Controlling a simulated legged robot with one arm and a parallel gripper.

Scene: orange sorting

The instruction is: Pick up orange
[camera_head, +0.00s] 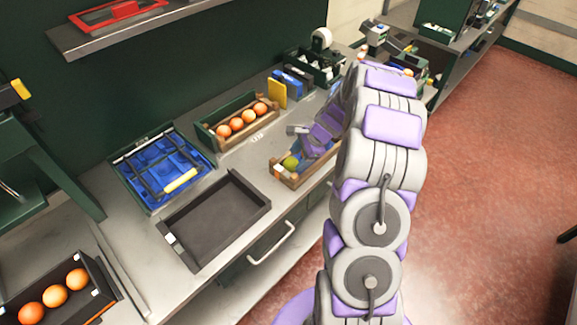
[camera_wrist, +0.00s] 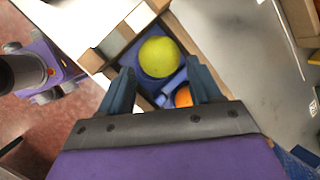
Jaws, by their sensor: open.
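In the wrist view an orange (camera_wrist: 183,97) lies in a wooden crate (camera_wrist: 186,38) with blue inside, partly hidden by my right finger. A yellow-green fruit (camera_wrist: 159,57) lies beside it in the same crate. My gripper (camera_wrist: 160,68) is open above the crate, its fingers on either side of the view of the fruit, with nothing held. In the head view this crate (camera_head: 284,178) sits near the bench's front edge, with the yellow-green fruit (camera_head: 290,163) showing. My gripper is over it there, and the crate's right part is hidden by my arm.
A crate (camera_head: 245,137) with several round orange-brown fruits stands behind. A black box (camera_head: 104,288) at lower left holds 3 more. A dark empty tray (camera_head: 213,222) and a blue tray (camera_head: 150,190) with a yellow-handled tool lie on the bench. Red floor (camera_head: 490,190) is clear at right.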

